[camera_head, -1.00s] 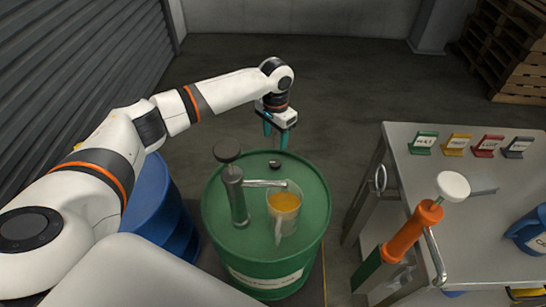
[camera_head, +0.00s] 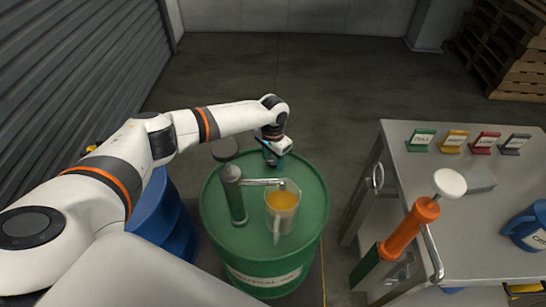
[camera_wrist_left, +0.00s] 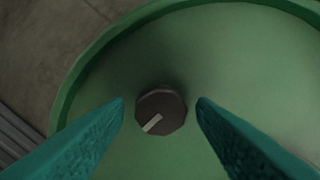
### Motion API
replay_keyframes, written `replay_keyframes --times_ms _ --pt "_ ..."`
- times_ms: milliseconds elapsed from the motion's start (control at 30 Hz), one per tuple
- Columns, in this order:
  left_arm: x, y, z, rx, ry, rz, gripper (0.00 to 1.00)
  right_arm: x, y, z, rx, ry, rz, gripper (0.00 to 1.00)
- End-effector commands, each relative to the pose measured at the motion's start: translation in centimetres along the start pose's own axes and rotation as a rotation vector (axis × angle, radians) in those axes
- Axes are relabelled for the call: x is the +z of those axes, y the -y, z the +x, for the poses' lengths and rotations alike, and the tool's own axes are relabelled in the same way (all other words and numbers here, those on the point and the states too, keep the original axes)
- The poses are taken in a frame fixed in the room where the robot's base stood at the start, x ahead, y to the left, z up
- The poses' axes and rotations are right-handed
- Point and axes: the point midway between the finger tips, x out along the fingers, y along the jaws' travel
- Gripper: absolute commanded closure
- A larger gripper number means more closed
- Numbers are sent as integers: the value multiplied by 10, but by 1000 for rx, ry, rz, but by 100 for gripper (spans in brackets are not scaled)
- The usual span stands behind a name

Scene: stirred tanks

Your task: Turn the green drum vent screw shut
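The green drum (camera_head: 300,190) stands upright in the middle of the head view. Its vent screw (camera_wrist_left: 161,111) is a dark round knob with a pale pointer mark, seen on the drum lid in the left wrist view. The pointer aims down and left there. My left gripper (camera_head: 272,162) is over the far part of the lid, and it hides the screw in the head view. In the left wrist view its two teal fingers (camera_wrist_left: 160,110) stand apart, one on each side of the screw, with gaps visible. My right gripper is not in view.
A green hand pump (camera_head: 235,195) and a jug of amber liquid (camera_head: 283,207) are on the lid near the gripper. A blue drum (camera_head: 165,225) stands left. A grey cart (camera_head: 455,185) at right holds colored tags, an orange pump (camera_head: 411,228) and a blue jug (camera_head: 528,228).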

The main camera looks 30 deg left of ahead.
Motion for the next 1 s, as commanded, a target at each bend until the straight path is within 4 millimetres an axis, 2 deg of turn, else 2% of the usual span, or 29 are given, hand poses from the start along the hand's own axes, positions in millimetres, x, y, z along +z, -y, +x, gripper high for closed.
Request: replay_keyframes --times_ms 33,233,633,1000 --pt "0 0 0 0 0 0 58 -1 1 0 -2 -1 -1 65" --pt "0 0 0 0 0 0 90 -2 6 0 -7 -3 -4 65" --pt "0 0 -1 -2 -1 81 89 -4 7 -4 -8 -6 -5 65" --pt "0 1 -1 -2 -1 383 89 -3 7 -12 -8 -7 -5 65"
